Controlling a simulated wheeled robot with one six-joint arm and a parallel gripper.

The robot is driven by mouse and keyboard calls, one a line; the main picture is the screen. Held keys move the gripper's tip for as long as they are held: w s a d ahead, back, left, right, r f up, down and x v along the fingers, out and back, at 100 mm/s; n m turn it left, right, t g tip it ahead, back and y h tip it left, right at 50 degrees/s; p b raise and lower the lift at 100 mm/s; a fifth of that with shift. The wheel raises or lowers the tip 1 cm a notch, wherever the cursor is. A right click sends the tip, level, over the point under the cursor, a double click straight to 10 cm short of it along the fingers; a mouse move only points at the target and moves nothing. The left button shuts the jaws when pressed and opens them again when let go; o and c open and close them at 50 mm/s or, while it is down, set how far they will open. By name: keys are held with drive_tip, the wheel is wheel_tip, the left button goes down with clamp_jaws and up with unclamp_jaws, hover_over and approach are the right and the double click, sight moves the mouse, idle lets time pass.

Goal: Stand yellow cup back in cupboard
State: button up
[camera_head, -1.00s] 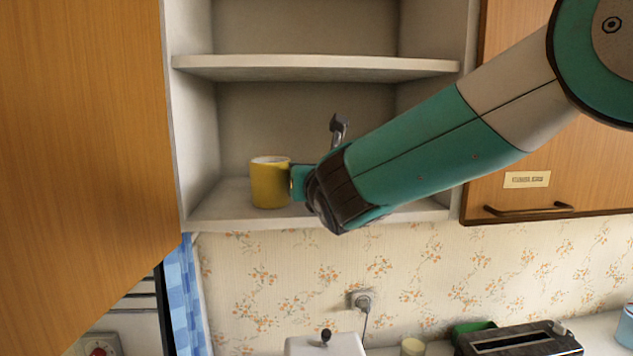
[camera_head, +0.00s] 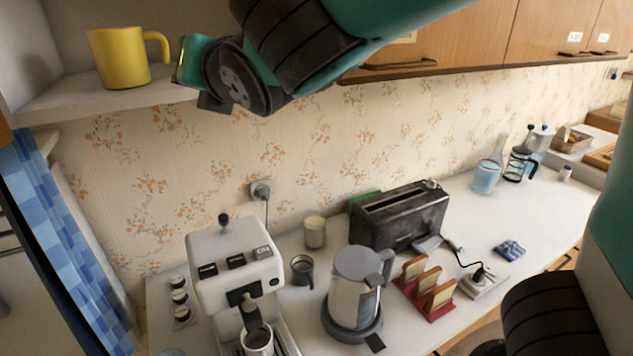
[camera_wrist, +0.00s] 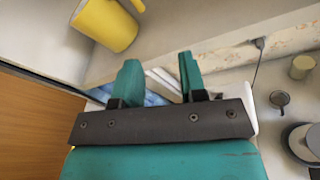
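The yellow cup (camera_head: 120,60) stands upright on the lower shelf (camera_head: 95,97) of the open cupboard, its handle facing right. It is near the shelf's front edge. In the wrist view the cup (camera_wrist: 108,24) is at the upper left, beyond the fingers. My gripper (camera_head: 188,62) is just right of the handle, with a small gap in the head view. In the wrist view my gripper (camera_wrist: 160,77) is open, with nothing between its two teal fingers.
Below are a white coffee machine (camera_head: 235,260), a kettle (camera_head: 355,290), a black toaster (camera_head: 400,215) and a toast rack (camera_head: 428,288) on the counter. A closed wooden cabinet (camera_head: 490,40) is at the right. A blue checked cloth (camera_head: 55,240) hangs at the left.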

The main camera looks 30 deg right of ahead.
drive_tip(key=s+d+f+m+g, duration=0.4)
drive_tip(key=s+f+m+g, duration=0.45)
drive_tip(key=f+m, duration=0.4)
drive_tip(key=s+d+f+m+g, duration=0.2)
drive_tip(key=s+m+g, duration=0.5)
drive_tip(key=s+m, duration=0.7)
drive_tip(key=s, duration=0.2)
drive_tip(key=shift+s+f+y, duration=0.4)
